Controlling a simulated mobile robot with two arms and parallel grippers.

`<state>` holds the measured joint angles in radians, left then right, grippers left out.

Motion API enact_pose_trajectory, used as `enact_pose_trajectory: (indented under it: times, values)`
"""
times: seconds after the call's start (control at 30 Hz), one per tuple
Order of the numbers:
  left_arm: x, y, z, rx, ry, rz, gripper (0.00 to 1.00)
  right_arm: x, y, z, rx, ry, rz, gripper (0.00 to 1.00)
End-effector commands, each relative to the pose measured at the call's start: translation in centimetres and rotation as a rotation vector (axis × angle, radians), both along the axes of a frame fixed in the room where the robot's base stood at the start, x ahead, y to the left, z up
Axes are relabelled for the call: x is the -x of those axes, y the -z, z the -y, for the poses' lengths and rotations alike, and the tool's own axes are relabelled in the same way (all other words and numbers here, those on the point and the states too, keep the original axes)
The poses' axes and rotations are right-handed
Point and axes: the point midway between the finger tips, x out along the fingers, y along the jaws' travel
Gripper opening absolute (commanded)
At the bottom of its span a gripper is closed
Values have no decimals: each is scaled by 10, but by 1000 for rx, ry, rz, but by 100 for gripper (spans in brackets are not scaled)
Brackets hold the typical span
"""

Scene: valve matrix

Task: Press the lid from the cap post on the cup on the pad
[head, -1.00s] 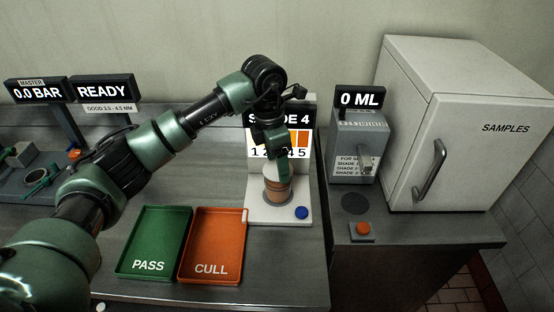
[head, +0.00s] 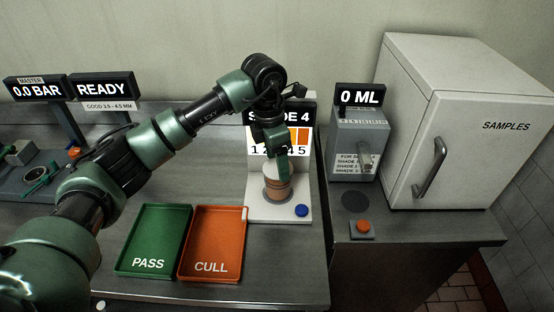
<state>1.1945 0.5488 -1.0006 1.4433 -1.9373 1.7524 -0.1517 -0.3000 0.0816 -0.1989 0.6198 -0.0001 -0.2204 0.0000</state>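A brown-orange cup (head: 277,190) with darker bands stands upright on a dark round pad on the white base of the shade stand (head: 255,214). My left gripper (head: 281,172) points down right over the cup, at or very near its top. The fingers are seen edge-on and partly hide the cup's rim, so I cannot tell whether they are open or shut. A lid cannot be made out separately at the cup's top. I cannot identify the cap post. My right gripper is not in view.
A blue button (head: 301,210) is beside the cup. A grey 0 ML dispenser (head: 349,136) and a white SAMPLES cabinet (head: 470,155) stand at the right.

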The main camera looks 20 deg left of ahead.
Motion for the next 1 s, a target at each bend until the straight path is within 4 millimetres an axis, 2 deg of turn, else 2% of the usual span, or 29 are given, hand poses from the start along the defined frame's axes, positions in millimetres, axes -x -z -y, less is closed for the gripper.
enact_pose_trajectory:
  times: [0.47,0.5,0.6,1.0]
  values:
    - [0,4,0,0,0,0,31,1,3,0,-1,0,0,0]
    - [0,4,0,0,0,0,72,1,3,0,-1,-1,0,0]
    - [0,4,0,0,0,0,94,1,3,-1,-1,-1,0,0]
    - [-1,3,-1,0,-1,2,94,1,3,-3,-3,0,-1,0]
